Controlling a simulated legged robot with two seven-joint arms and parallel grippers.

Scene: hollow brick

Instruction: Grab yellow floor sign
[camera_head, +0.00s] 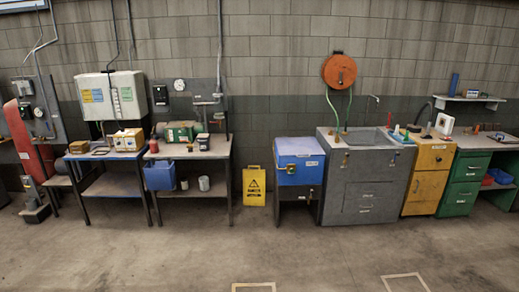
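A yellow floor sign (254,186) with a black warning triangle and dark lettering stands upright on the concrete floor close to the block wall. It is in the middle of the head view, between a metal workbench on its left and a blue cabinet on its right. Its front face shows with nothing in front of it. Neither of my grippers shows in the view.
A workbench (190,150) with a blue bin (160,176) stands left of the sign. A blue box cabinet (299,161) and a grey sink unit (365,180) stand to its right. The floor (200,255) in front is clear, with pale outlines marked on it.

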